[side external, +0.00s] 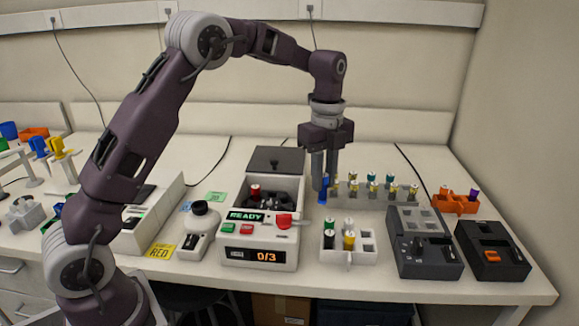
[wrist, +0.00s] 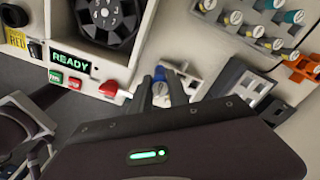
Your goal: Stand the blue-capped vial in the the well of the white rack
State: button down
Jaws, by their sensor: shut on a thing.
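My gripper (side external: 322,190) points straight down, shut on the blue-capped vial (side external: 323,196). The vial is mostly hidden by the fingers; its blue part shows at the fingertips. In the wrist view the blue cap (wrist: 160,73) shows between the fingers of my gripper (wrist: 162,88). The white rack (side external: 348,262) stands on the bench, in front of and below the gripper in the side view. In the wrist view my gripper body hides most of the rack.
A centrifuge (side external: 258,240) with an open lid and a READY display stands left of the white rack. A pale rack (side external: 345,203) with several teal- and yellow-capped vials stands behind. A grey device (side external: 425,255), a black device (side external: 492,262) and an orange rack (side external: 452,204) are at right.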

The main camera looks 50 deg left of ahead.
send_near(371, 236)
jog(key=s+d+r, duration=0.2)
jog(key=s+r, duration=0.1)
jog(key=s, duration=0.1)
jog(key=shift+s+d+f, duration=0.1)
jog(key=shift+f, duration=1.1)
jog(key=shift+d+f, duration=0.15)
jog(key=shift+f, duration=1.1)
jog(key=shift+f, duration=1.05)
jog(key=shift+f, duration=0.9)
jog(key=shift+f, duration=0.1)
jog(key=c, duration=1.2)
grip_release()
